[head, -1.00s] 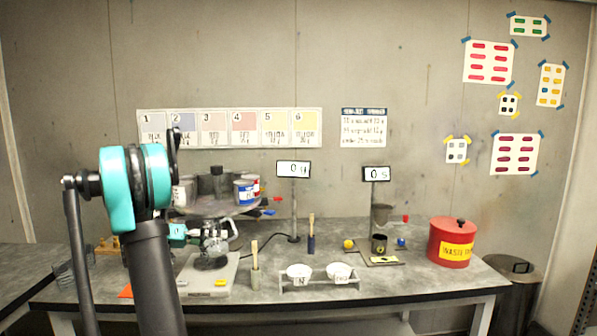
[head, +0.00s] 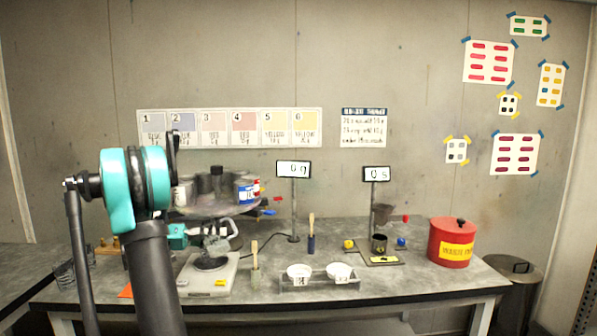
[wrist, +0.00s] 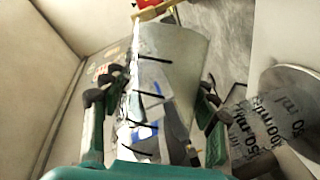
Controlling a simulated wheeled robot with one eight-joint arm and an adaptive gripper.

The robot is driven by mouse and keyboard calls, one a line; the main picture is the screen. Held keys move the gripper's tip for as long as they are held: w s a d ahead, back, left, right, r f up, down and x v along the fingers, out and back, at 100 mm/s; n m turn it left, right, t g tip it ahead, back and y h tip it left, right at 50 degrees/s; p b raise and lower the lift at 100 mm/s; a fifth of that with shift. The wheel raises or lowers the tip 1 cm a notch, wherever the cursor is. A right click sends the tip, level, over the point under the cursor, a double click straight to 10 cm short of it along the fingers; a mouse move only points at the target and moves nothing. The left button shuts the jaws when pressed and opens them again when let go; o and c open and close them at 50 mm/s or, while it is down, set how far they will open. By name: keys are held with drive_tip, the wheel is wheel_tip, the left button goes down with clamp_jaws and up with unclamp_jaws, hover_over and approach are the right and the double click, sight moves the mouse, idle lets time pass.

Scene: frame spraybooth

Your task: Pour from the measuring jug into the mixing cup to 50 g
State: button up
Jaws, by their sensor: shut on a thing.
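My gripper (head: 200,234) is shut on the measuring jug, low over the scale (head: 222,283) at the left of the bench. In the wrist view, the jug (wrist: 180,62) is a pale, see-through vessel with black tick marks, between the two dark fingers of my gripper (wrist: 152,108). A clear cup with printed ml marks, seemingly the mixing cup (wrist: 262,122), is at the right of that view, beside the right finger and apart from it. In the head view, the clear vessels overlap above the dark scale plate and are hard to separate. The scale display (head: 293,169) appears to read 0 g.
A round raised stand with paint cans (head: 245,191) is behind my gripper. A red waste can (head: 452,242) is at the bench's right end.

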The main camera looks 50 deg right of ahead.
idle(0.7)
drive_tip(key=shift+r+n+g, duration=0.2)
drive_tip(key=shift+n+g, duration=0.1)
drive_tip(key=shift+n, duration=0.4)
drive_tip(key=shift+r+h, duration=0.1)
drive_tip(key=shift+h, duration=0.2)
drive_tip(key=shift+w+r+n, duration=0.1)
drive_tip(key=shift+r+n, duration=0.15)
drive_tip(key=shift+n, duration=0.65)
idle(4.2)
idle(1.0)
